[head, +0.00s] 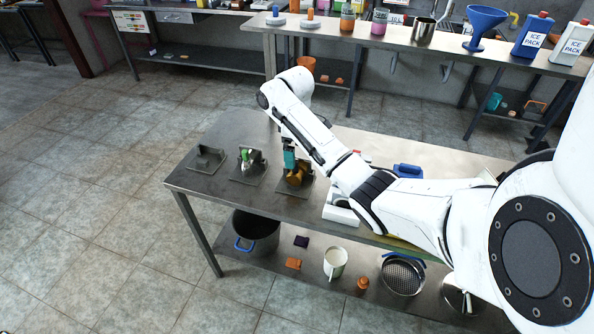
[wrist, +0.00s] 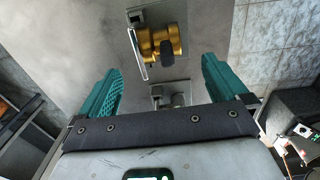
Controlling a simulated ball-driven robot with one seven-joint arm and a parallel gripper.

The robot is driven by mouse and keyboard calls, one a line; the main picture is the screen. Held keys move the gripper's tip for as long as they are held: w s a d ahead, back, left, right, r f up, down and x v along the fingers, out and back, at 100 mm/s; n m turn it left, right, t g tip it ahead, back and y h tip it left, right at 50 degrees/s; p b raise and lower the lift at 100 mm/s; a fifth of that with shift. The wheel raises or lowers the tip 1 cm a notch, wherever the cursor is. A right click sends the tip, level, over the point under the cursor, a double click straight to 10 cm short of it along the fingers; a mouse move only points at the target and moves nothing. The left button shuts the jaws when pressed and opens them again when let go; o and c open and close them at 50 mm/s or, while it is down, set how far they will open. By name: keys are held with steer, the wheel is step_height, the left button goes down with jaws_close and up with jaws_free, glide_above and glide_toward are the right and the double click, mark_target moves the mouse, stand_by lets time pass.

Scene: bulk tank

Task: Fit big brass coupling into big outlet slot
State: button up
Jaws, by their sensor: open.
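The big brass coupling (head: 297,176) sits at the rightmost of three flat metal plates on the table, under my gripper. In the wrist view the coupling (wrist: 162,44) is gold with a dark round end, lying beside an upright pale plate edge. It appears to rest at the slot fixture there; how deep it is seated I cannot tell. My gripper (wrist: 157,68) is open, its two teal fingers spread wide and apart from the coupling, with nothing between them. In the head view the gripper (head: 290,158) is above the coupling and partly hides it.
A middle plate holds a silver and green fitting (head: 250,158). A left plate (head: 206,159) has a grey bracket. A blue-handled item (head: 407,171) lies to the right behind my arm. A pot (head: 256,231) and other items stand on the lower shelf. The table's left end is clear.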

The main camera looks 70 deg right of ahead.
mark_target(296, 171)
steer(key=shift+d+f+p, duration=0.15)
steer(key=shift+f+p, duration=0.4)
steer(key=shift+f, duration=3.1)
steer(key=shift+r, duration=0.1)
steer(key=c, duration=1.4)
